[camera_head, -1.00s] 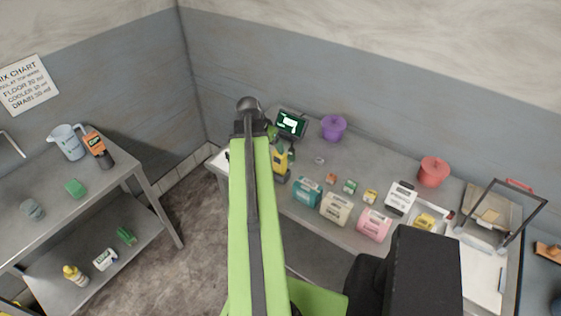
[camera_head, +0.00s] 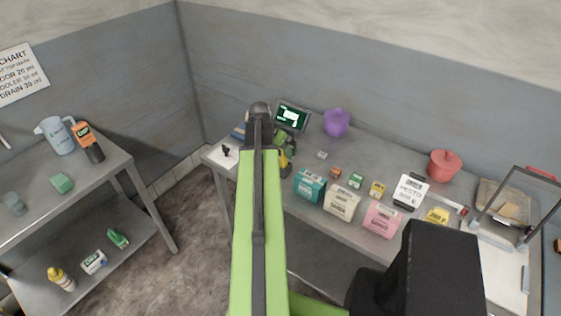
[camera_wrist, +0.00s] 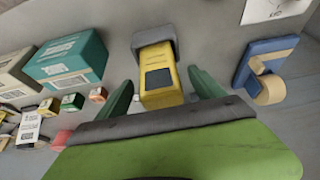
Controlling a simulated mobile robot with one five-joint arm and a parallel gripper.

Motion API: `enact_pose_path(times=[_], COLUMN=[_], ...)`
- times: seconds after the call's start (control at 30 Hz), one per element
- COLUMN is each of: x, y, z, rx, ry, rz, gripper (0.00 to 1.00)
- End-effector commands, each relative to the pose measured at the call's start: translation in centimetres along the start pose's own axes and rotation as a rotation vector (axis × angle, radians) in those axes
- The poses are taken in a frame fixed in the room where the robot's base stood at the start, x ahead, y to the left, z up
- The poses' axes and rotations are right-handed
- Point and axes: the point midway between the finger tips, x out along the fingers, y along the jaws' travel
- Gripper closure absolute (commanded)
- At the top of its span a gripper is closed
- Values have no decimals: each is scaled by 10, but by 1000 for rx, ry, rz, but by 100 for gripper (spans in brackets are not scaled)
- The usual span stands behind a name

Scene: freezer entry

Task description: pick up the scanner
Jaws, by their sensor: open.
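The scanner (camera_wrist: 158,82) is a yellow device with a dark screen and a dark grey end. In the wrist view it stands out between the two green fingers of my gripper (camera_wrist: 162,88). The fingers are open, one on each side, with a visible gap to the right finger; contact on the left is unclear. In the head view only a yellow sliver of the scanner (camera_head: 284,161) shows beside my gripper (camera_head: 287,146), and my arm hides the rest.
Teal (camera_head: 310,186), cream (camera_head: 342,203) and pink boxes (camera_head: 382,220) stand along the table's front, with small boxes behind. A monitor (camera_head: 292,115) and purple pot (camera_head: 336,122) stand at the back. A blue tape dispenser (camera_wrist: 262,60) lies right of my gripper in the wrist view.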

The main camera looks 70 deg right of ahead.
Motion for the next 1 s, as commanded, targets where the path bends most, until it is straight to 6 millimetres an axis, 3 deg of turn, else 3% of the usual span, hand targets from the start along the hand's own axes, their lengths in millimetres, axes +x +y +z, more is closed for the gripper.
enact_pose_path(times=[0.27, 0.53, 1.0], x=[50, 49, 48], y=[1, 2, 2], z=[-2, -4, -4], rx=[1, 0, 1], ry=[0, 0, 0], rz=[0, 0, 1], gripper=[22, 23, 85])
